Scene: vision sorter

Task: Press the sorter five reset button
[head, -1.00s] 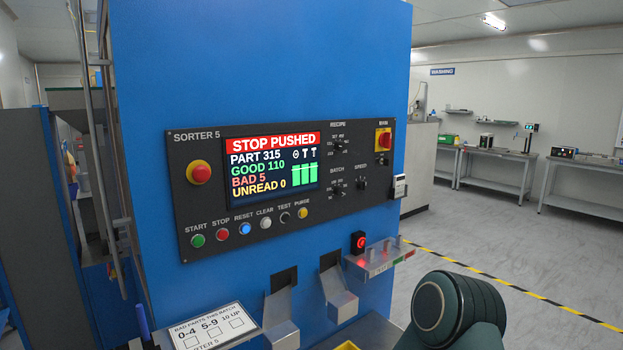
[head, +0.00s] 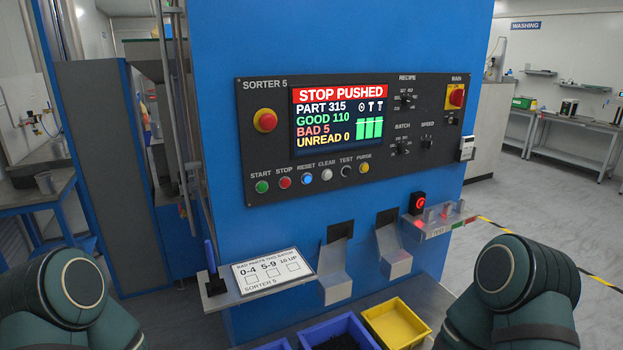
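The Sorter 5 control panel (head: 260,183) is a black plate on the blue machine in the head view. Its reset button (head: 307,179) is round and lit blue, in the bottom row between the red stop button (head: 285,182) and the white clear button (head: 327,175). The screen (head: 340,122) reads STOP PUSHED, part 315, good 110, bad 5, unread 0. A large red emergency stop (head: 265,121) on a yellow base sits left of the screen. Parts of both my arms show at the lower corners, well below and apart from the panel. Neither gripper is in view.
Below the panel are a shelf with a tally card (head: 272,270), two metal chutes (head: 336,285), a blue bin (head: 318,330) and a yellow bin (head: 397,322). A small bracket shelf (head: 440,225) with a red-lit device (head: 418,203) juts out at right. The space before the buttons is clear.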

